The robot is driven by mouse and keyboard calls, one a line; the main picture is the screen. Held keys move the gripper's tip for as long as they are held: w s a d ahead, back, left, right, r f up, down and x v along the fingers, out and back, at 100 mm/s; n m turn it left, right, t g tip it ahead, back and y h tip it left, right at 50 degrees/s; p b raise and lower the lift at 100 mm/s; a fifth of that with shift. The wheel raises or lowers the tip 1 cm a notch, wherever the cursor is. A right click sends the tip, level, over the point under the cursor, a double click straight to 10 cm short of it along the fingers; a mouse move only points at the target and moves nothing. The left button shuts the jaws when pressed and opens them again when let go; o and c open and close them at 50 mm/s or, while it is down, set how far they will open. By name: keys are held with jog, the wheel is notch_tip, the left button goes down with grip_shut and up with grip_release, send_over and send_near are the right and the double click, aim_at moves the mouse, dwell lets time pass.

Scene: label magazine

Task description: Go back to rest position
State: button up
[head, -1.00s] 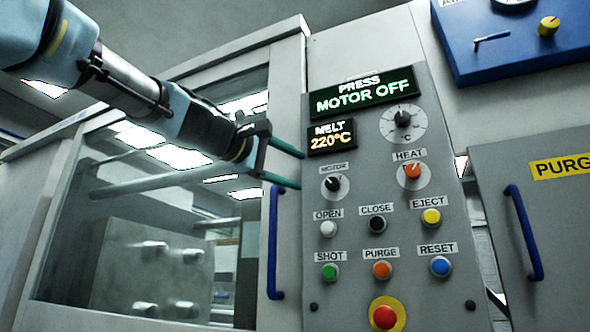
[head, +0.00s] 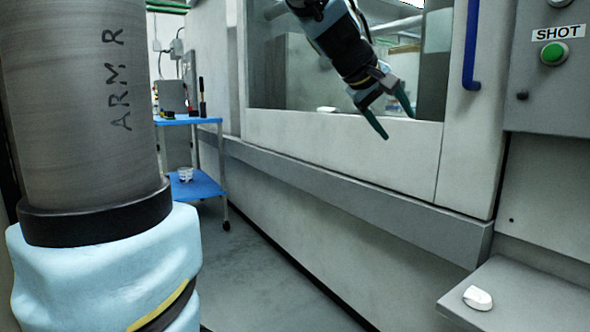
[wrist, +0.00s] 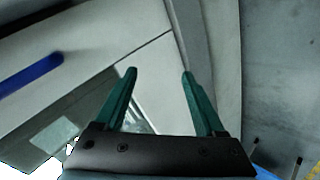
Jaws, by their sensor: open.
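My gripper (head: 393,116) hangs in front of the grey machine's (head: 320,160) windowed door in the head view, pointing down and a little right. Its two green fingers are spread apart with nothing between them. In the wrist view my gripper (wrist: 158,72) also shows open and empty, with the machine's pale panels beyond the fingertips. Part of my arm fills the left of the head view.
A blue door handle (head: 471,45) and a green SHOT button (head: 554,53) are at the upper right. A small white object (head: 477,298) lies on a grey shelf (head: 540,300). A blue cart (head: 200,186) stands behind at the left. Bare floor (head: 260,270) runs along the machine.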

jog(key=a+f+g+y, duration=0.1)
jog(key=a+f+y, duration=0.3)
jog(key=a+f, duration=1)
jog(key=s+a+f+m+g+y, duration=0.1)
jog(key=s+a+f+g+y, duration=0.1)
jog(key=s+a+f, duration=0.5)
jog(key=s+a+f+m+g+y, duration=0.1)
jog(key=s+a+f+y, duration=0.1)
jog(key=a+f, duration=0.45)
notch_tip(320, 180, up, 27)
jog(key=s+p, duration=0.1)
jog(key=p, duration=2.8)
jog(key=shift+d+f+m, duration=0.15)
jog(key=shift+d+m, duration=0.15)
jog(key=shift+s, duration=0.1)
